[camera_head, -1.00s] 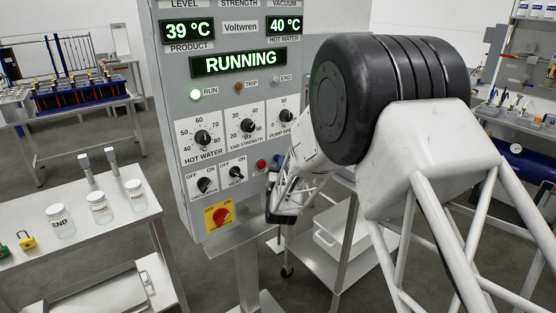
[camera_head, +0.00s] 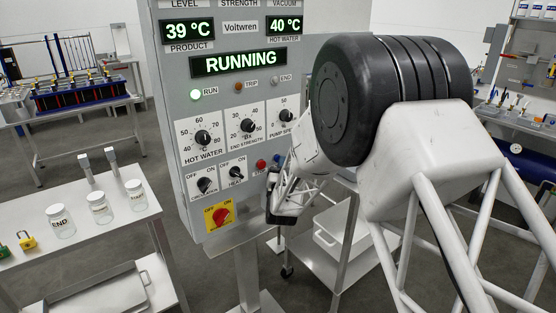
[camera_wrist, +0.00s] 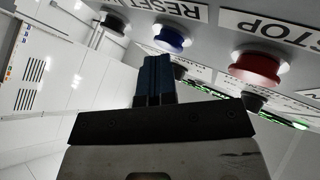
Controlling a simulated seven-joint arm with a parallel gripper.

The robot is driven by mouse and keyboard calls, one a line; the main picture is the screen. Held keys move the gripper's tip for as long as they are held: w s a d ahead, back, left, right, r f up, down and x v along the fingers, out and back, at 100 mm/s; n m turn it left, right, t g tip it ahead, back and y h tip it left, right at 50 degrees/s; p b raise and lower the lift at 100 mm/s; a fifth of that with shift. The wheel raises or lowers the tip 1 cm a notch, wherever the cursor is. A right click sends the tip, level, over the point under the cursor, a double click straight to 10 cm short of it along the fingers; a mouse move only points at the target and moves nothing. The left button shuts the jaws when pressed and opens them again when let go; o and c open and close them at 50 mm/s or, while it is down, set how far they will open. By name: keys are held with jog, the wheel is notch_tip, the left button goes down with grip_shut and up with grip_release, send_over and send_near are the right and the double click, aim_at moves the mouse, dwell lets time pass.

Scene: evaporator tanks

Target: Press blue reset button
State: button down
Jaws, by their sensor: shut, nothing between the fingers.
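The blue reset button (camera_wrist: 172,39) sits under the RESET label in the wrist view, on the panel face. My gripper (camera_wrist: 155,60) is shut and empty. Its dark blue fingertips appear just below and left of the blue button in the wrist view. A gap seems to show between them, but I cannot tell the depth exactly. In the head view the blue button (camera_head: 277,158) is a small spot beside my arm, and my fingertips cannot be made out clearly there.
The red STOP button (camera_wrist: 257,66) is right of the blue one in the wrist view, and a black button (camera_wrist: 114,23) is left of it. The control panel (camera_head: 222,80) reads RUNNING, with its green lamp lit. A table with jars (camera_head: 100,208) stands left.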

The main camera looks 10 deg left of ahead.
jog(key=shift+s+d, duration=0.1)
dwell(0.3)
jog(key=shift+s+d, duration=2)
jog(key=shift+d, duration=0.05)
jog(key=shift+r, duration=0.1)
